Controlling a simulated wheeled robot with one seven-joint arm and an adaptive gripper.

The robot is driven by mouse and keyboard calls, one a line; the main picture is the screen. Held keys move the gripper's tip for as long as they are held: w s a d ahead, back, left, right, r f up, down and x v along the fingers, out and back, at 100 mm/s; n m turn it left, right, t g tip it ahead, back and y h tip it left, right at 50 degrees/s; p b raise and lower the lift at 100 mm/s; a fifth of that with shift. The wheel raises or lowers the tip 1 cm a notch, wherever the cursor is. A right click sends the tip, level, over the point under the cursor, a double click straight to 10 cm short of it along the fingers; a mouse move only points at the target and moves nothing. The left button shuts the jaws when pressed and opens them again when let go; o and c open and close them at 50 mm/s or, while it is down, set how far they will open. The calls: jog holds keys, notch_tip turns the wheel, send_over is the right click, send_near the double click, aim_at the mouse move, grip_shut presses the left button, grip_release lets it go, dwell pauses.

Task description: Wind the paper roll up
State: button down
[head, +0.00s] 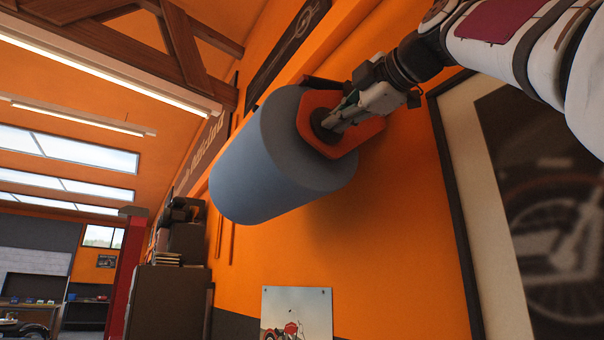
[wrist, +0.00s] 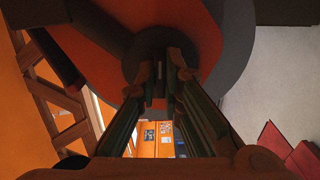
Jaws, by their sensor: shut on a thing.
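A large blue-grey paper roll (head: 262,165) hangs on the orange wall in the head view, its axis tilted. An orange-red end bracket (head: 350,143) covers its near end, with a dark round knob (head: 321,126) at the middle. My gripper (head: 332,120) reaches in from the upper right and is shut on that knob. In the wrist view, my gripper's fingers (wrist: 160,75) meet at the dark knob (wrist: 140,48), in front of the orange-red bracket (wrist: 90,50). The fingers partly hide the knob, and no loose paper end is visible.
A framed motorcycle picture (head: 540,190) hangs on the wall at the right, near my arm. A small motorcycle poster (head: 297,312) is below the roll. A dark cabinet (head: 168,300) and a red post (head: 126,270) stand at the lower left. Wooden beams (head: 185,50) run above.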

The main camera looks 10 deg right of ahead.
jog(key=shift+n, duration=0.4)
jog(key=c, duration=1.7)
grip_release()
jog(key=shift+a, duration=0.1)
jog(key=v, duration=1.2)
